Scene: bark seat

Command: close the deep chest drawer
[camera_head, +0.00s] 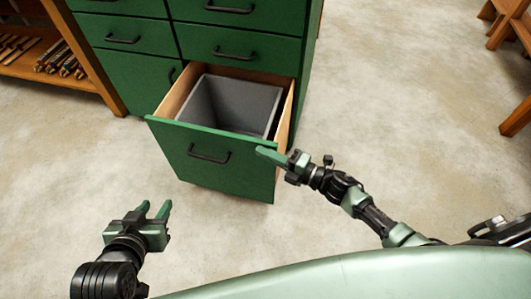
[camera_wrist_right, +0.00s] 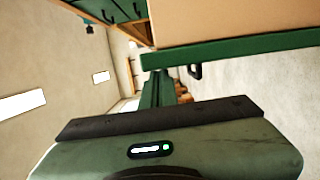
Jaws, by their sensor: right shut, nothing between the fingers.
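The deep drawer (camera_head: 240,167) of the green chest (camera_head: 280,32) is pulled out at the bottom right of the chest. It has a green front, a black bar handle (camera_head: 208,154), light wooden sides and a grey bin (camera_head: 232,104) inside. My right gripper (camera_head: 268,154) is shut and empty, its fingertips at the right part of the drawer front's top edge; I cannot tell whether they touch. In the right wrist view the drawer's green edge (camera_wrist_right: 230,50) and wooden side show above the gripper (camera_wrist_right: 160,95). My left gripper (camera_head: 156,209) is open and empty, in front of the drawer to the left.
A wooden shelf (camera_head: 70,75) with tools stands left of the chest. Wooden furniture legs (camera_head: 508,40) show at the top right. The pale concrete floor (camera_head: 400,90) is clear right of the drawer and between my arms.

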